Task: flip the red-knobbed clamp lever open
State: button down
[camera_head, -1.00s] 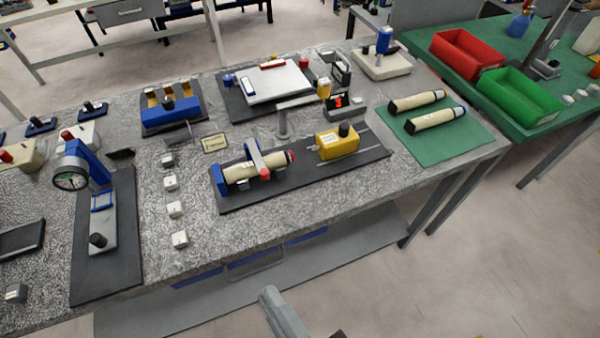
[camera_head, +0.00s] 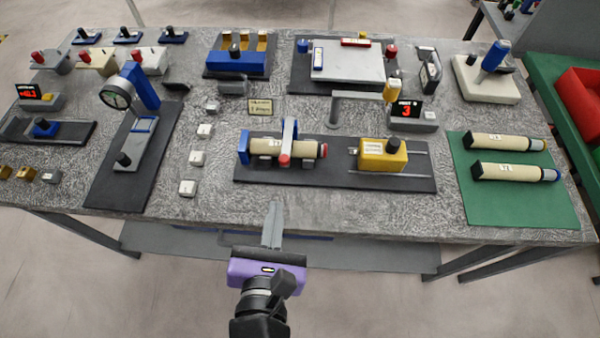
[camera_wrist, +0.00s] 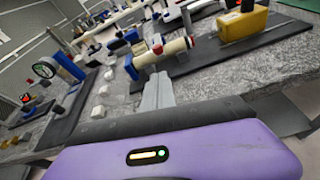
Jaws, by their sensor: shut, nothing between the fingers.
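The clamp lever is a grey-blue bar (camera_head: 290,135) lying across a cream cylinder (camera_head: 264,147) in a blue-ended fixture on a black plate. Its red knob (camera_head: 284,160) is at the near end, in front of the cylinder. The red knob also shows in the wrist view (camera_wrist: 157,49), just beyond my fingertips. My gripper (camera_head: 272,208) has its fingers together and empty. It is at the table's front edge, on the near side of the knob and apart from it. My purple gripper body hides part of the table edge and floor.
A yellow block with a black knob (camera_head: 383,156) sits on the same plate, to the right. Small white blocks (camera_head: 188,188) stand in a row to the left. A dial stand (camera_head: 116,96) is farther left. A green mat (camera_head: 520,200) with two cylinders is at right.

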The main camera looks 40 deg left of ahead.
jog(key=shift+d+f+n, duration=0.3)
jog(key=shift+d+n, duration=0.05)
jog(key=shift+n, duration=0.55)
jog(key=x, duration=1)
jog(key=shift+d, duration=0.1)
jog(key=shift+r, duration=0.1)
